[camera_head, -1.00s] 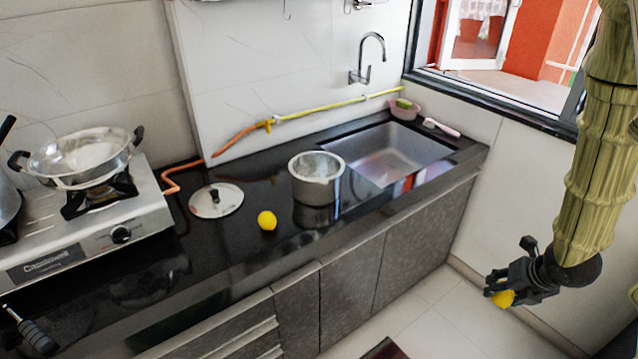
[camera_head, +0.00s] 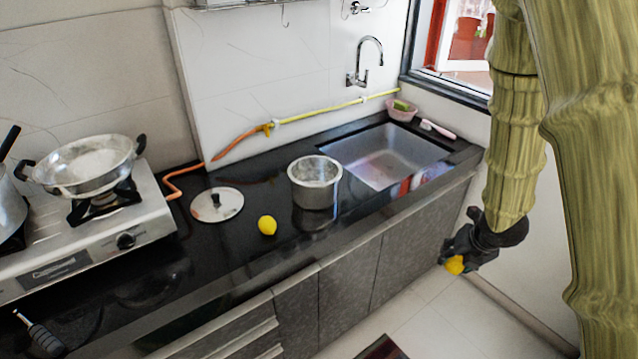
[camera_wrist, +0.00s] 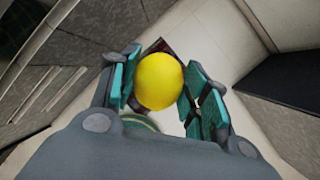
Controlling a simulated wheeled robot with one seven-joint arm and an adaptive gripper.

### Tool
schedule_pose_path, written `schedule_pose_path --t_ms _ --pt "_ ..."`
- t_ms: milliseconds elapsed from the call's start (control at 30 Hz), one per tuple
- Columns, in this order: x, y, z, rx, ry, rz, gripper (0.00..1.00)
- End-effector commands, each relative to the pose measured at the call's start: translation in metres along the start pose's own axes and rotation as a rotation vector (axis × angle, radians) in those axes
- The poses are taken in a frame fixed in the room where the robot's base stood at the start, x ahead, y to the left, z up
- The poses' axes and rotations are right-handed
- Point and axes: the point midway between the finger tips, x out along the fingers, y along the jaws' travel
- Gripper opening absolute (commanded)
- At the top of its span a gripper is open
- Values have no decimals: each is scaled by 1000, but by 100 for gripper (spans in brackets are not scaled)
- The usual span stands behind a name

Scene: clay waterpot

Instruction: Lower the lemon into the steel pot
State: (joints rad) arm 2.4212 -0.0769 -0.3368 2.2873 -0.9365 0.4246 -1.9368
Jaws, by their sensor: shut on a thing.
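My gripper (camera_head: 452,262) is at the right in the head view, in front of the counter's cabinets and to the right of the pot. It is shut on a yellow lemon (camera_head: 455,266). In the wrist view the lemon (camera_wrist: 159,81) sits between the teal finger pads of my gripper (camera_wrist: 160,88). The steel pot (camera_head: 315,190) stands upright and open on the black counter, left of the sink. A second lemon (camera_head: 267,225) lies on the counter to the left of the pot.
A lid (camera_head: 217,205) lies left of the pot. A stove (camera_head: 95,235) with a wide pan (camera_head: 85,168) is at the left. The sink (camera_head: 385,155) is behind right of the pot, with a pink bowl (camera_head: 401,112) at its back. Cabinets (camera_head: 350,275) front the counter.

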Motion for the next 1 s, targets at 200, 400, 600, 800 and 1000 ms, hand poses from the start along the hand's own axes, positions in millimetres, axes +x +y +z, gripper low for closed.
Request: schedule_pose_path --t_ms 200,400,600,800,1000 --pt "-4 31 16 -3 0 -1 21" --pt "-4 58 28 -4 0 0 21" --pt "-3 86 41 -3 0 0 21" --pt "-2 113 53 -2 1 0 21" --pt "1 141 65 -2 0 1 21"
